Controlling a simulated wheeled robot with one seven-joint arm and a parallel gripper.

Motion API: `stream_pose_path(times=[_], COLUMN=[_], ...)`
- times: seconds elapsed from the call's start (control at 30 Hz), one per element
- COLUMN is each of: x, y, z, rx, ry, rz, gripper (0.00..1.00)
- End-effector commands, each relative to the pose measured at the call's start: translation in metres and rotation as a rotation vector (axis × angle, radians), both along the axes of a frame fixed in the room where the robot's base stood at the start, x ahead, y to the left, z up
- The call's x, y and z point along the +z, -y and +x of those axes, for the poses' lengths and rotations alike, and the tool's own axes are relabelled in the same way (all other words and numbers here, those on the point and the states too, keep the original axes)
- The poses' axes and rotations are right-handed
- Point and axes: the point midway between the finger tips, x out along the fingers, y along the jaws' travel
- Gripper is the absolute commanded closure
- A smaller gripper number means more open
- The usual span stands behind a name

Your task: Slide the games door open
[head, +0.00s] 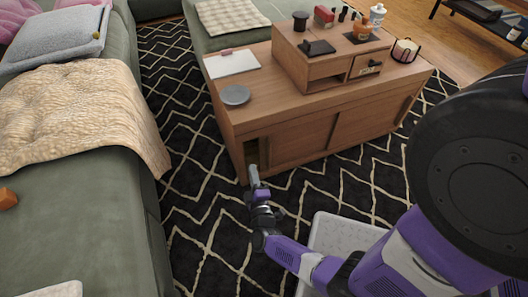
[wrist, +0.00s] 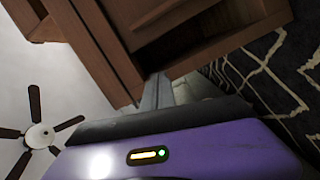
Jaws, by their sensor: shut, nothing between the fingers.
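A low wooden cabinet (head: 226,113) with sliding front doors stands on the patterned rug. Its left door (head: 300,140) stands a little to the right of the left end, leaving a narrow dark opening (head: 251,152) there. A second door (head: 365,120) is on the right. I can read no games label on either door. My gripper (head: 253,172) is shut and empty, its tips just in front of the cabinet's lower left, by the opening. In the wrist view the fingers (wrist: 158,92) are close to the wood edge beside a dark recess (wrist: 185,38). Contact cannot be told.
A small drawer box (head: 300,62) with several items, a grey plate (head: 235,95) and a lantern (head: 405,50) sit on the cabinet top. A green sofa (head: 80,220) with a cream throw (head: 75,115) borders the left. Open rug lies between sofa and cabinet.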

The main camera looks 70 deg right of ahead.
Motion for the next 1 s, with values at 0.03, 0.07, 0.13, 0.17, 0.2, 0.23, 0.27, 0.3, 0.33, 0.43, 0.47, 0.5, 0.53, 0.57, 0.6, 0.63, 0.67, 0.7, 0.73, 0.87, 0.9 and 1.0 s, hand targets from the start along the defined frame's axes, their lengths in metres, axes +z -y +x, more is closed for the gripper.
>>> stream_pose_path(times=[0.03, 0.07, 0.13, 0.17, 0.2, 0.23, 0.27, 0.3, 0.33, 0.43, 0.47, 0.5, 0.53, 0.57, 0.6, 0.63, 0.67, 0.7, 0.73, 0.87, 0.9, 1.0], x=[-0.006, -0.007, -0.004, -0.003, -0.002, -0.001, -0.001, -0.002, -0.002, -0.003, -0.003, -0.003, -0.003, -0.004, -0.004, -0.004, -0.004, -0.005, -0.005, -0.005, -0.005, -0.006], y=[-0.001, -0.001, 0.002, 0.002, 0.002, 0.002, 0.003, 0.004, 0.005, 0.014, 0.018, 0.023, 0.028, 0.033, 0.040, 0.046, 0.051, 0.058, 0.064, 0.087, 0.093, 0.102], z=[-0.010, -0.014, -0.018, -0.019, -0.019, -0.019, -0.019, -0.018, -0.018, -0.013, -0.011, -0.008, -0.006, -0.004, 0.000, 0.003, 0.005, 0.009, 0.011, 0.022, 0.026, 0.012], rx=[-0.021, -0.032, -0.050, -0.055, -0.058, -0.058, -0.058, -0.057, -0.056, -0.057, -0.057, -0.057, -0.057, -0.058, -0.057, -0.057, -0.057, -0.058, -0.058, -0.058, -0.057, -0.059], ry=[-0.071, -0.108, -0.169, -0.190, -0.212, -0.225, -0.236, -0.244, -0.247, -0.247, -0.246, -0.247, -0.246, -0.246, -0.246, -0.246, -0.245, -0.245, -0.245, -0.244, -0.244, -0.247], rz=[-0.029, -0.050, -0.096, -0.111, -0.128, -0.136, -0.143, -0.147, -0.149, -0.150, -0.151, -0.150, -0.150, -0.150, -0.150, -0.150, -0.150, -0.150, -0.150, -0.149, -0.149, -0.147], gripper=[1.00, 1.00, 1.00, 1.00, 1.00, 1.00, 1.00, 1.00, 1.00, 1.00, 1.00, 1.00, 1.00, 1.00, 1.00, 1.00, 1.00, 1.00, 1.00, 1.00, 1.00, 1.00])
